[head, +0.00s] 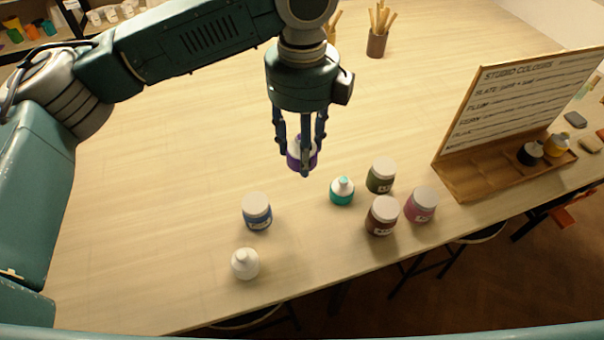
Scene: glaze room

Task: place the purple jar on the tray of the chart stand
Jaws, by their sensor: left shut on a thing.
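The purple jar (293,162) is in the fingers of my left gripper (302,160), in the middle of the head view. The gripper points down and is shut on the jar, partly hiding it. Whether the jar touches the table is hard to tell. The chart stand (520,105) stands at the right of the table, with "STUDIO COLOURS" on its board. My right gripper is not in view.
A brush pot (377,42) stands behind.

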